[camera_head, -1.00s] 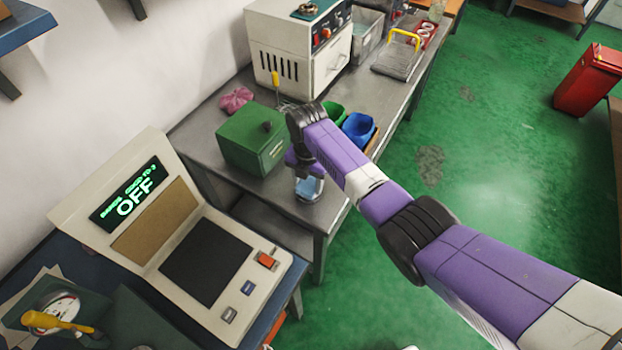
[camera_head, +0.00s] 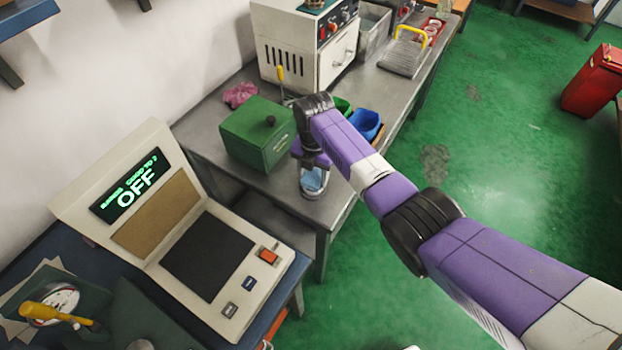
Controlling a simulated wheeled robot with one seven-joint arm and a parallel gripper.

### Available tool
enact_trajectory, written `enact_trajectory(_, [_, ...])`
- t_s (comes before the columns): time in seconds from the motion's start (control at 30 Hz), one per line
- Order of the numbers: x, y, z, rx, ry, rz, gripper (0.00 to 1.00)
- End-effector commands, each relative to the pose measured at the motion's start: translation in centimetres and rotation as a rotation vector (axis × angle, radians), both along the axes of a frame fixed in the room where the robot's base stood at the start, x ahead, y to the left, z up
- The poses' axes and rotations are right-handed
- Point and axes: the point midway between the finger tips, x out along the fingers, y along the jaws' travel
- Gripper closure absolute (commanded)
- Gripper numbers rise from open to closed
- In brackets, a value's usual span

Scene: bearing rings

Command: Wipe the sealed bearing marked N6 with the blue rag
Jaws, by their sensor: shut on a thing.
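My gripper (camera_head: 311,170) points down over the near corner of the grey metal bench. It is shut on a blue rag (camera_head: 312,180), which shows as a small light-blue patch under the wrist. A round grey rim (camera_head: 313,194) shows just below the rag, at bench level; it looks like a bearing ring. No N6 mark can be read on it. The fingertips are mostly hidden by my wrist, and I cannot tell whether the rag touches the ring.
A green box (camera_head: 257,132) with a dark knob stands left of my gripper. A pink rag (camera_head: 240,94) lies behind it. Green (camera_head: 342,105) and blue bins (camera_head: 366,124) stand behind my arm. A console (camera_head: 178,215) reading OFF is at the front left. The bench edge is close.

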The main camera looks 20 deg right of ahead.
Motion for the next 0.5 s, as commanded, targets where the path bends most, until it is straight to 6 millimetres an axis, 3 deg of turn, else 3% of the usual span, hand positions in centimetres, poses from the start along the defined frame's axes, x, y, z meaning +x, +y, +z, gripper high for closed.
enact_trajectory(0.5, [0.27, -0.43, 0.28, 0.000, 0.000, 0.000, 0.81])
